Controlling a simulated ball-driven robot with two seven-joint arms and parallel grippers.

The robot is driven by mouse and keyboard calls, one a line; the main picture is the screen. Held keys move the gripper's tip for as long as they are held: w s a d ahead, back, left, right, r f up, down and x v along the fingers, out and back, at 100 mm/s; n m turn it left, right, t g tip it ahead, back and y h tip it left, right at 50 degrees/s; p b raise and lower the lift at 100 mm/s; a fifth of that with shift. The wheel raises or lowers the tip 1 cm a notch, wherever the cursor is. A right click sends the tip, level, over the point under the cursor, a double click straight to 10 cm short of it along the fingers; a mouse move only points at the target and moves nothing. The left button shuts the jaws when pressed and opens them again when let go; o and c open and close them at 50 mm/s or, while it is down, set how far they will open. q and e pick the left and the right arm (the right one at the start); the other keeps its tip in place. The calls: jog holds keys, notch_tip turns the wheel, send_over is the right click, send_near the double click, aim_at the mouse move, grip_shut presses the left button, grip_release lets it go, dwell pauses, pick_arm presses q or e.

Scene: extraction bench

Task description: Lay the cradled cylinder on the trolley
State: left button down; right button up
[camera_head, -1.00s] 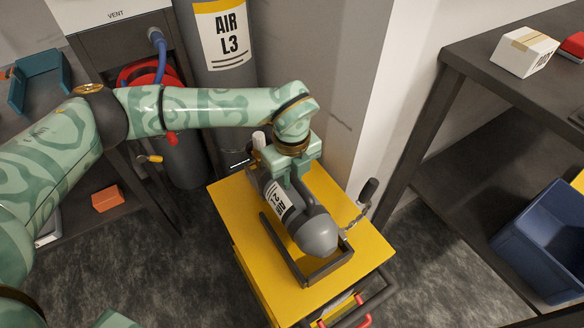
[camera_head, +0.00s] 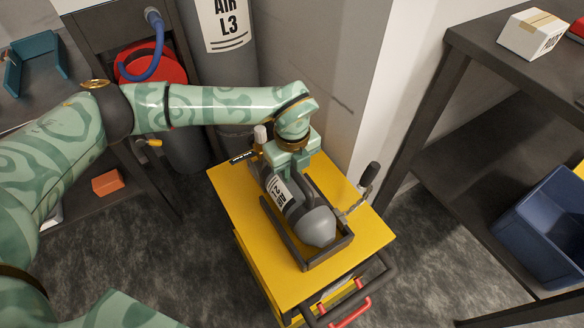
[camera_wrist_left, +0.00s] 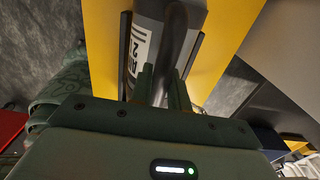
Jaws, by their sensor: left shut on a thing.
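The grey cylinder (camera_head: 317,226) with a white AIR label lies lengthwise over the dark open frame (camera_head: 327,258) on the yellow trolley (camera_head: 226,195). It appears to sit between the frame's rails; whether it touches the bottom is hidden. My left gripper (camera_head: 291,172) is above the cylinder's middle, shut on a dark bar running along its top. In the left wrist view the two fingers (camera_wrist_left: 160,84) pinch this bar, with the label (camera_wrist_left: 140,48) beside it and the yellow top (camera_wrist_left: 102,35) beyond. My right gripper is not in view.
A tall AIR L3 cylinder (camera_head: 219,60) stands behind the trolley. A lever with a dark grip (camera_head: 370,174) stands at the trolley's right edge. A dark shelf unit (camera_head: 490,68) with a blue bin (camera_head: 545,235) is at right. Floor is clear at front left.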

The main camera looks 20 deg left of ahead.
pick_arm(q)
jog(key=shift+w+f, duration=0.1)
jog(key=shift+f, duration=0.05)
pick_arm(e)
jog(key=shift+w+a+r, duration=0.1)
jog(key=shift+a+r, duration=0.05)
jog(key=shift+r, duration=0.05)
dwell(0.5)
pick_arm(q)
jog(key=c, duration=1.3)
grip_release()
jog(key=shift+o, duration=0.2)
jog(key=shift+s+f, duration=0.2)
jog(key=shift+f, duration=0.05)
notch_tip(320, 180, up, 17)
jog(key=p, duration=0.6)
jog(key=shift+f+p, duration=0.2)
jog(key=shift+p, duration=0.2)
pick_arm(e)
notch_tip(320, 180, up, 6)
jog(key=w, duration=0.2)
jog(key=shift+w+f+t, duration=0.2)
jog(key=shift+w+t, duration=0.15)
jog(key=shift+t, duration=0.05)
